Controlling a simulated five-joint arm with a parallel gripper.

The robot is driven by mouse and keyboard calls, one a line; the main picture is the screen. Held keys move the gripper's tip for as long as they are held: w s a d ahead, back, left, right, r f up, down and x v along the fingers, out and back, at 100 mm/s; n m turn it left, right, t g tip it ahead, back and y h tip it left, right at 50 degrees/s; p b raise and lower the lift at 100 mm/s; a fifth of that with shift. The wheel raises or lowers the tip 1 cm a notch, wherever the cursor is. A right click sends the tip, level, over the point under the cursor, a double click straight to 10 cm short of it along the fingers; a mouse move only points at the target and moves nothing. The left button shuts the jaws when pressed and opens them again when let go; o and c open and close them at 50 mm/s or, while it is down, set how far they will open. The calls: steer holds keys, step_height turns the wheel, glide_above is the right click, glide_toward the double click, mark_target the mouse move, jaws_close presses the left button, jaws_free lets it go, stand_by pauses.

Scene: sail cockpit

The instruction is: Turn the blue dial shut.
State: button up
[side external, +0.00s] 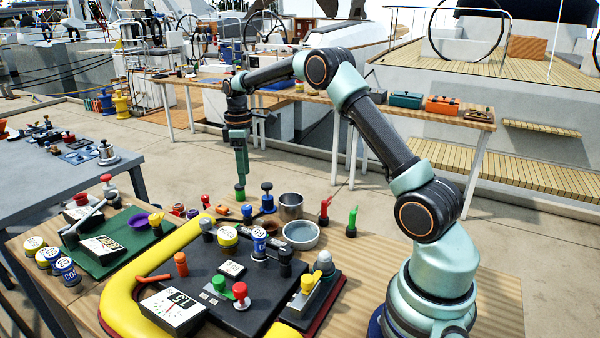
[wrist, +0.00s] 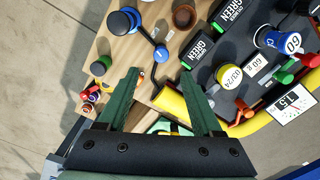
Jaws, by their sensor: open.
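A dark blue knob (side external: 267,197) stands upright on a blue base near the far edge of the wooden table. In the wrist view a round dark blue cap (wrist: 120,21) shows at the top, joined by a thin dark line to a smaller blue knob (wrist: 161,53). I cannot tell which of these is the dial, or how far it is turned. My gripper (side external: 240,193) hangs pointing down to the left of the blue knob. In the wrist view my gripper (wrist: 161,76) is open, with nothing between its green fingers; the small blue knob lies just beyond the tips.
A blue-and-white cylinder marked 60 (side external: 258,241) stands on the dark panel (side external: 205,270) with several other knobs. A yellow tube (side external: 122,300) curves round the panel. Metal cups (side external: 301,236) and a red valve (side external: 325,208) stand to the right of the blue knob.

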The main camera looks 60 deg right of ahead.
mark_target(247, 206)
steer(key=f, duration=1)
steer(key=shift+s+a+f, duration=0.1)
steer(key=shift+a, duration=0.1)
jaws_close()
